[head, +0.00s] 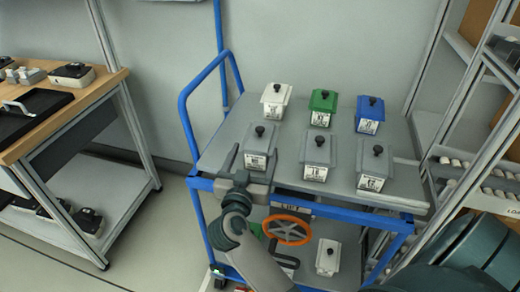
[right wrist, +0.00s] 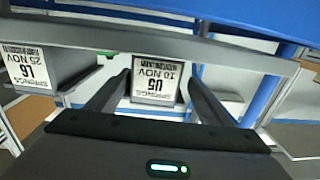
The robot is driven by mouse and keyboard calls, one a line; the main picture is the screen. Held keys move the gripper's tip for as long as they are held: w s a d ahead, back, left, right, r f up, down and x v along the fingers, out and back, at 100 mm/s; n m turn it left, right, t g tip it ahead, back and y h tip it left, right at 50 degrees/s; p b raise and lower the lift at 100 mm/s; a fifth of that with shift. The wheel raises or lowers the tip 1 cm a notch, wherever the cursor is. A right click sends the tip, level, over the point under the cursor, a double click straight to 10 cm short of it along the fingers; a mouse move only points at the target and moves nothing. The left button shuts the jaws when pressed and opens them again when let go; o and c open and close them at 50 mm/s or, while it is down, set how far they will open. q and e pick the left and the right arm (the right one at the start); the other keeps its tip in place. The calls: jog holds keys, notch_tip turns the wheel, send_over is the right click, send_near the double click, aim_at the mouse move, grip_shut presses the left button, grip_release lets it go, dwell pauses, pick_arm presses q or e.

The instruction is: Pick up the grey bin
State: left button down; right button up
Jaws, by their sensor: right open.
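Three grey bins with black knobs and white labels stand in the front row on the cart's top in the head view: the left one (head: 257,148), the middle one (head: 318,155) and the right one (head: 375,167). My right gripper (head: 247,180) is just in front of the left grey bin. In the right wrist view its two fingers (right wrist: 157,80) are apart, with a grey bin's upside-down label (right wrist: 160,82) showing between them. I cannot tell whether they touch the bin. A second labelled bin (right wrist: 45,70) is at the left there. My left gripper is out of view.
A white bin (head: 276,99), a green bin (head: 322,106) and a blue bin (head: 370,113) stand behind on the blue-framed cart (head: 215,160). An orange wheel (head: 287,230) and another white bin (head: 327,256) are lower down. A workbench stands left, racks (head: 480,120) right.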

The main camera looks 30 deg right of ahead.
jog(key=shift+d, duration=0.1)
jog(key=shift+w+d, duration=0.25)
jog(key=shift+d, duration=0.05)
jog(key=x, duration=0.3)
jog(key=shift+s+d+f, duration=0.1)
jog(key=shift+s+d, duration=0.1)
jog(key=shift+w+d, duration=0.45)
jog(key=shift+c, duration=0.2)
jog(key=c, duration=1.6)
